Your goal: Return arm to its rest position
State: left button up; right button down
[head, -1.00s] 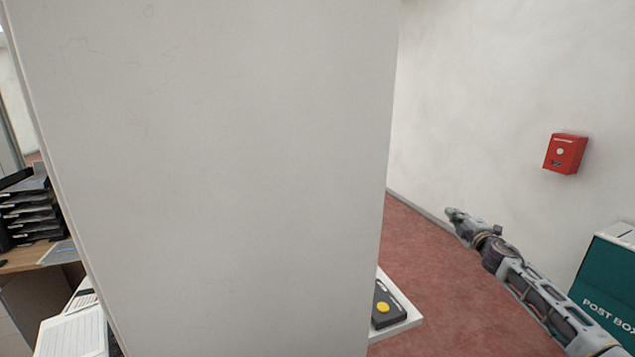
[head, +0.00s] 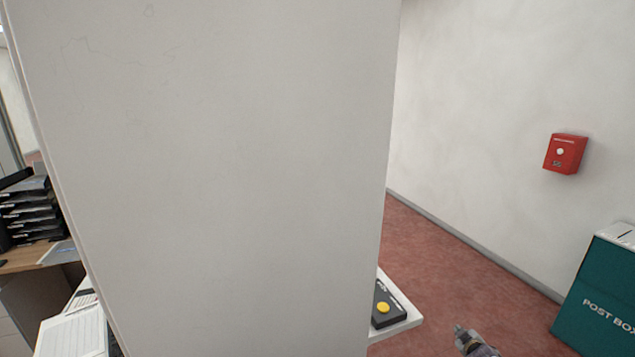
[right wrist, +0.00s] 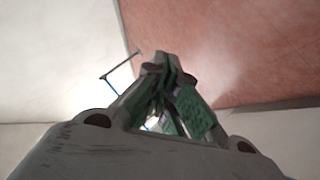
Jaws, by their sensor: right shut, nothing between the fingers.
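My right gripper (head: 459,329) shows at the bottom edge of the head view, right of the small white shelf and above the red floor. Only its tip end and a little of the wrist are in frame; the rest of the arm is cut off. In the right wrist view the gripper (right wrist: 165,62) has its fingers together with nothing between them. It touches nothing that I can see. My left gripper is in neither view.
A large white panel (head: 220,160) fills the head view's left and middle. A black box with a yellow button (head: 384,308) sits on a white shelf (head: 408,322). A teal post box (head: 605,290) and a red wall box (head: 566,153) are at right. Red floor (head: 440,255) between is clear.

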jog(key=s+a+f+m+g+y, duration=0.1)
jog(key=s+a+f+g, duration=0.35)
jog(key=s+f, duration=1)
jog(key=s+a+f+m+g+y, duration=0.1)
jog(key=s+a+f+m, duration=0.1)
jog(key=s+a+f, duration=0.95)
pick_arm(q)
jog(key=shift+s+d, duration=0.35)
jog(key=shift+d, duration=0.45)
pick_arm(e)
jog(key=s+a+f+g, duration=0.1)
jog(key=s+a+f, duration=0.2)
jog(key=s, duration=1)
jog(key=s+a+f+g, duration=0.2)
jog(key=s+f, duration=0.3)
jog(key=s, duration=0.8)
jog(key=s+a+f+g+y, duration=0.1)
jog(key=s+a+f, duration=0.3)
jog(key=s, duration=0.9)
jog(key=shift+s+a+m+g, duration=0.15)
jog(key=shift+a+m+g, duration=0.2)
jog(key=shift+a, duration=0.1)
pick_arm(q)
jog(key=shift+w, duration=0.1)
pick_arm(e)
jog(key=shift+s+f, duration=0.1)
jog(key=shift+s, duration=0.05)
